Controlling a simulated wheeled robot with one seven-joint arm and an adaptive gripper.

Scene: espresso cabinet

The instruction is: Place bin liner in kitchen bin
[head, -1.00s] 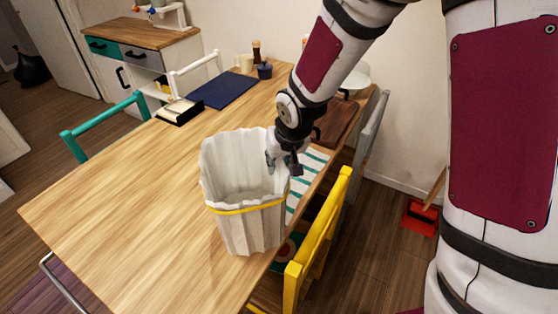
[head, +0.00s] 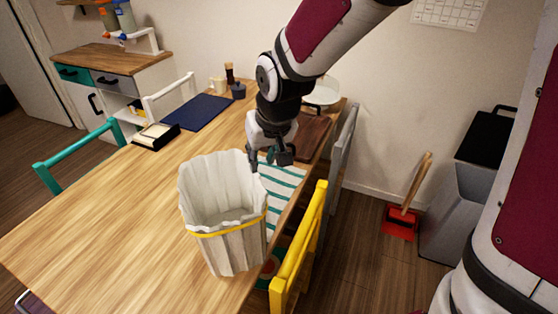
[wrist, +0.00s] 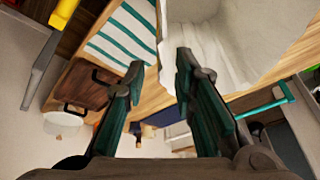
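The white bin liner (head: 236,245), pleated and open at the top with a yellow band round it, stands upright on the wooden table. My gripper (head: 270,158) is at its far right rim, fingers pointing down. In the wrist view the fingers of my gripper (wrist: 160,66) are spread, with nothing seen clamped between them. The liner's pale wall (wrist: 225,50) lies close by the right finger there; whether they touch I cannot tell. A grey bin (head: 458,205) with a black lid (head: 487,135) stands on the floor at the right, partly hidden by my body.
A yellow chair (head: 300,250) and a grey chair (head: 342,150) stand along the table's right side. A red dustpan (head: 400,223) lies on the floor before the bin. A striped cloth (head: 284,185) and a brown board (head: 310,135) lie behind the liner. The table's left part is clear.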

